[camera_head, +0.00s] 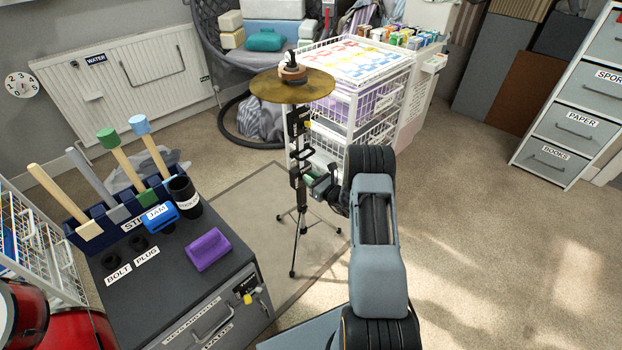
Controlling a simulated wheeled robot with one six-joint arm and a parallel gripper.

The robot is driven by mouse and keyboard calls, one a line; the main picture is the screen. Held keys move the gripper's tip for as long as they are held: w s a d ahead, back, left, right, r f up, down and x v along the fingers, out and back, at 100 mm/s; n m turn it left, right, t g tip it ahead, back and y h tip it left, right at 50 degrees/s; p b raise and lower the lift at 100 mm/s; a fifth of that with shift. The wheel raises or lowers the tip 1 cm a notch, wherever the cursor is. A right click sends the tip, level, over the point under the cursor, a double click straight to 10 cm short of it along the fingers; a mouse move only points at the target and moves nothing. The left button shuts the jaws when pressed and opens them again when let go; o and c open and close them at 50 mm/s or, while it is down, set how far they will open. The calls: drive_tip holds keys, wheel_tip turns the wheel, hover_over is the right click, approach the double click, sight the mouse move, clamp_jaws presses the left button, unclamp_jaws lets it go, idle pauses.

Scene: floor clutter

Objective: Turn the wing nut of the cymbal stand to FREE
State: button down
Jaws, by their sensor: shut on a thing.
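The cymbal stand (304,225) stands upright on tripod legs in the middle, with a brass cymbal (265,88) on top. Black fittings (299,122) sit along its post, with small marks too small to read. My gripper (313,181) is at the post's middle height, coming from the right. It is shut on a small part at the side of the post, which looks like the wing nut. The fingers and my wrist hide most of that part, so its angle cannot be told.
A white wire-basket trolley (402,95) stands close behind the stand. A dark cabinet (150,290) is at the front left, carrying a purple block (208,249), a blue block (160,217) and upright handles. Open carpet (490,240) lies to the right.

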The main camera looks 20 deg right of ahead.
sight(299, 181)
drive_tip(key=shift+s+a+f+n+b, duration=0.1)
drive_tip(key=shift+a+n+b, duration=0.05)
drive_tip(key=shift+n+b, duration=0.55)
drive_tip(key=shift+s+a+f+n+b, duration=0.1)
drive_tip(key=shift+a+f+n+b, duration=0.1)
drive_tip(key=shift+n+b, duration=0.95)
drive_tip(key=shift+s+a+f+n+b, duration=0.1)
drive_tip(key=shift+a+n+b, duration=0.15)
drive_tip(key=shift+n+b, duration=0.9)
drive_tip(key=shift+s+a+f+n+b, duration=0.15)
drive_tip(key=shift+n+b, duration=0.5)
drive_tip(key=shift+n, duration=0.95)
drive_tip(key=shift+a+f+n+b, duration=0.1)
drive_tip(key=shift+f+n+b, duration=0.05)
drive_tip(key=shift+n+b, duration=0.7)
drive_tip(key=shift+a+f+n+b, duration=0.15)
drive_tip(key=shift+n+b, duration=0.4)
drive_tip(key=shift+n, duration=0.5)
drive_tip(key=shift+f+n+b, duration=0.15)
drive_tip(key=shift+n+b, duration=0.05)
drive_tip(key=shift+n, duration=0.75)
drive_tip(key=shift+f+n+b, duration=0.15)
drive_tip(key=shift+n, duration=0.8)
drive_tip(key=c, duration=1.2)
unclamp_jaws()
drive_tip(key=shift+d, duration=0.1)
drive_tip(key=shift+o, duration=0.2)
drive_tip(key=shift+a, duration=0.25)
